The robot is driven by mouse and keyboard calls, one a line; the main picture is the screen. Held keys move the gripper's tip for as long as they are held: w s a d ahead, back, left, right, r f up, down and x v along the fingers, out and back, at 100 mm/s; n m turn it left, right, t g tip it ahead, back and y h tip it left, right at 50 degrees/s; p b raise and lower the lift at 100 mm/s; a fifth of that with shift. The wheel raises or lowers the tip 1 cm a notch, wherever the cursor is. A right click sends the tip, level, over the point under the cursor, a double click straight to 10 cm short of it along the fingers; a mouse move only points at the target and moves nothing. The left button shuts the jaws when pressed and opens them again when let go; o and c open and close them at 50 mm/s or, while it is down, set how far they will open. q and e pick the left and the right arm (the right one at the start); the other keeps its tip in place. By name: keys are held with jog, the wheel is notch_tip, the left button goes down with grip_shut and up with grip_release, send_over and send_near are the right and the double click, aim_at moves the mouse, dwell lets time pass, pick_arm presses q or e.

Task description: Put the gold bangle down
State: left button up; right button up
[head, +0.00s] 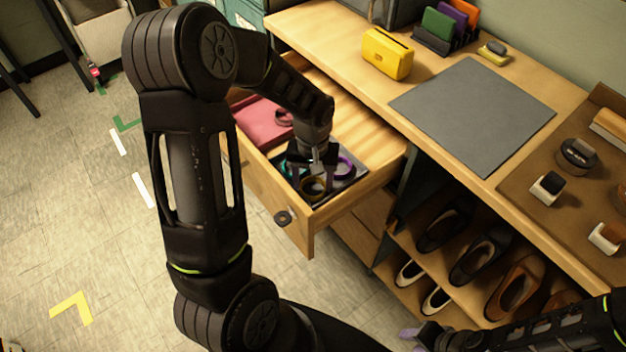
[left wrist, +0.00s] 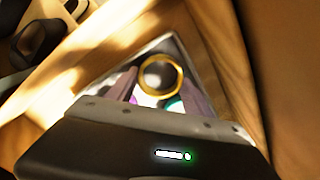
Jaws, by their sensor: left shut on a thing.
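The gold bangle (head: 312,198) is at my left gripper (head: 314,178), low in the open drawer over the grey tray (head: 345,186). My left gripper points down and is shut on the bangle. In the left wrist view the gold bangle (left wrist: 181,76) shows as a ring at the fingertips (left wrist: 160,92). Whether it touches the tray is hard to tell. A purple bangle (head: 346,166) and a teal bangle (head: 287,171) lie beside it, partly hidden by the gripper. My right gripper (head: 413,336) is at the bottom edge, and its jaw opening is unclear.
The drawer (head: 294,229) also holds a dark red cloth-like item (head: 262,124). Shoes (head: 479,259) stand on shelves below. The mat is bare.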

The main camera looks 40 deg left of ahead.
pick_arm(q)
jog(key=shift+f, duration=0.2)
jog(key=o, duration=1.1)
jog(key=shift+c, duration=0.2)
jog(key=shift+r, duration=0.1)
notch_tip(320, 180, up, 12)
jog(key=shift+r, duration=0.15)
